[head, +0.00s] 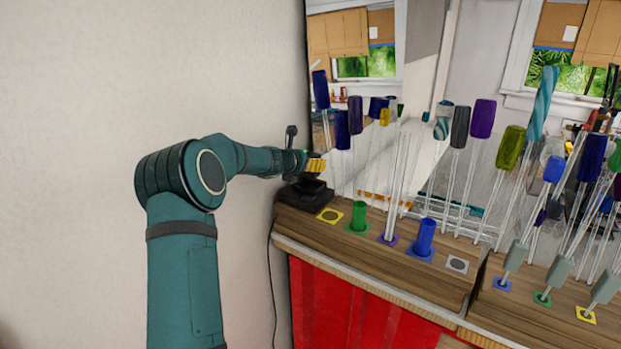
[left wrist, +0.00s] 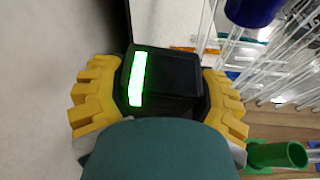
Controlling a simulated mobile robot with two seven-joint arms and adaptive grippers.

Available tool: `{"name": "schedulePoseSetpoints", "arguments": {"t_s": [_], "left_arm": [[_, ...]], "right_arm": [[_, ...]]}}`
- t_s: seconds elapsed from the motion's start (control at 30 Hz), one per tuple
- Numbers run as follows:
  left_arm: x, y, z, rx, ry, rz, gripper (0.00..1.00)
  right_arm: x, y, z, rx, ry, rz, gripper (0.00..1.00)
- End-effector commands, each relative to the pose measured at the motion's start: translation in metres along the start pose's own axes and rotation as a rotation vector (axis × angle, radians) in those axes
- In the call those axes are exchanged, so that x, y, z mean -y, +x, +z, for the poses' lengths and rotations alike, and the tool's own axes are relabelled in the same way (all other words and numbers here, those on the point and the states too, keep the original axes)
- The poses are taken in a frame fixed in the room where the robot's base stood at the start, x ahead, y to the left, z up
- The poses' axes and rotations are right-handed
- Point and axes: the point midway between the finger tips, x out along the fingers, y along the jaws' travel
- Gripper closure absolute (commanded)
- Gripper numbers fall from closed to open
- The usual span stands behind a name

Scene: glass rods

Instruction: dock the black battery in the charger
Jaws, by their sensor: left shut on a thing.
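The black battery (left wrist: 172,85) with a bright green strip is between the yellow fingers in the left wrist view. My left gripper (head: 316,165) is shut on it, reaching in from the left in the head view. The battery is mostly hidden there, with only a small green spot showing near the fingers. The black charger (head: 303,197) sits at the left end of the wooden shelf, just below my gripper. I cannot tell whether the battery touches the charger. My right gripper is not in view.
Close to the right stand a green holder (head: 359,216), a blue holder (head: 425,238) and many thin glass rods with coloured tops on the wooden shelf (head: 340,242). A plain wall (head: 150,70) is to the left. A red panel (head: 350,310) is below the shelf.

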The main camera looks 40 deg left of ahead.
Motion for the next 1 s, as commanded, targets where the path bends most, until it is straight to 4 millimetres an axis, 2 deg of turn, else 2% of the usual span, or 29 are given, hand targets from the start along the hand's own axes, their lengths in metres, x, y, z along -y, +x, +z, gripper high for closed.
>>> {"name": "schedulePoseSetpoints", "arguments": {"t_s": [0.4,0.8,0.83,0.9,1.0], "left_arm": [[0.000,0.016,-0.041,0.004,0.000,-0.001,0.78],[0.000,0.017,-0.043,0.004,0.001,-0.001,0.78],[0.000,0.017,-0.044,0.002,0.001,-0.001,0.25],[0.000,0.017,-0.043,0.002,0.001,-0.001,0.01],[0.000,0.017,-0.043,0.002,0.001,-0.001,0.00]], "right_arm": [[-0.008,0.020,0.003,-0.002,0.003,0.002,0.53],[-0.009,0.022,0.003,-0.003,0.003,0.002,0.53],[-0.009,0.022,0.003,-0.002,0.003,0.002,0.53],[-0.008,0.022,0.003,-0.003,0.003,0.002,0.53],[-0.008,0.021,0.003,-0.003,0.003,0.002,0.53]]}}
